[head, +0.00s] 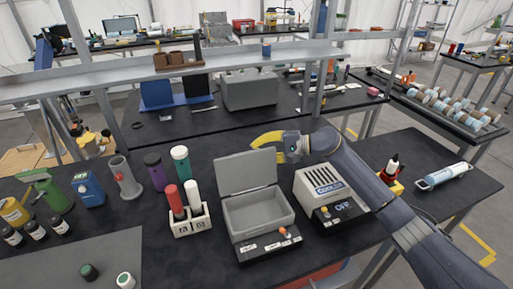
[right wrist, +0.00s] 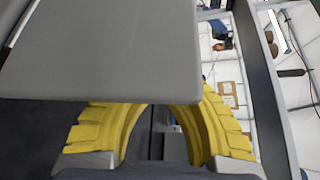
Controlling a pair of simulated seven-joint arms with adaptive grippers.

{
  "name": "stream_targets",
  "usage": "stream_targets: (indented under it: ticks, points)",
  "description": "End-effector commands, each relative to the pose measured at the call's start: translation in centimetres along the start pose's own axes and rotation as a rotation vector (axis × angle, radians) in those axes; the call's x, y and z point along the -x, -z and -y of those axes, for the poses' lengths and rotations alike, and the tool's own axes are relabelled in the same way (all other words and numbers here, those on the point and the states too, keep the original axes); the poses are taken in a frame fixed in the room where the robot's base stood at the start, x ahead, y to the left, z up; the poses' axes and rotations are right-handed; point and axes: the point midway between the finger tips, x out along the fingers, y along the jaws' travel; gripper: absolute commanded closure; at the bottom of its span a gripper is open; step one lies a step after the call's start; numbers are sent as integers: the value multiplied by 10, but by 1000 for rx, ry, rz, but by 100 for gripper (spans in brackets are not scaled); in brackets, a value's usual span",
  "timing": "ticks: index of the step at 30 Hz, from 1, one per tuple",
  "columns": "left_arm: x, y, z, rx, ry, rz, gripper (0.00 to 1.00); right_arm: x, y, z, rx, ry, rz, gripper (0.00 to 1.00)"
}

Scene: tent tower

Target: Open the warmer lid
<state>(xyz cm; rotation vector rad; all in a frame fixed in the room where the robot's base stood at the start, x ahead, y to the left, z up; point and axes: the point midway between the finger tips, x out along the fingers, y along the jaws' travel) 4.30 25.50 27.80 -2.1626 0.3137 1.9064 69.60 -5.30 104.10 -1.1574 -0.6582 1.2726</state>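The grey warmer (head: 258,216) stands on the black table in the middle of the head view. Its lid (head: 246,171) is raised and stands steeply up from the back edge, so the empty-looking inside shows. My right gripper (head: 262,141), with yellow fingers, is just behind the raised lid near its upper right corner. In the right wrist view, a grey panel that looks like the lid (right wrist: 105,48) covers the ends of the curved yellow fingers (right wrist: 163,115). I cannot tell whether they touch it or whether the tips meet. My left gripper is out of view.
A white cooler (head: 322,196) stands right of the warmer, below my right forearm. A rack (head: 190,222) with red and white tubes stands to the left. Bottles (head: 155,171) and a grey flask (head: 124,178) are farther left. A metal shelf rail (head: 170,75) crosses behind.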

Motion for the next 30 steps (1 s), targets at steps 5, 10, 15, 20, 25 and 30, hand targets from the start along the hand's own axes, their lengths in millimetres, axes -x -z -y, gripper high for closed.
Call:
stream_targets:
  ticks: [5,10,15,20,25,30]
  points:
    - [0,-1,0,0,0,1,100,1,-1,0,-1,0,0,100]
    - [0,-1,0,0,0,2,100,0,-1,0,-1,0,0,100]
    - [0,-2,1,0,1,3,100,3,-4,2,2,-1,-1,100]
    - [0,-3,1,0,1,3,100,10,-16,6,4,-2,0,100]
    - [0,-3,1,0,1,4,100,12,-21,8,0,1,1,100]
    - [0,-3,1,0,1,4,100,12,-21,8,0,0,1,100]
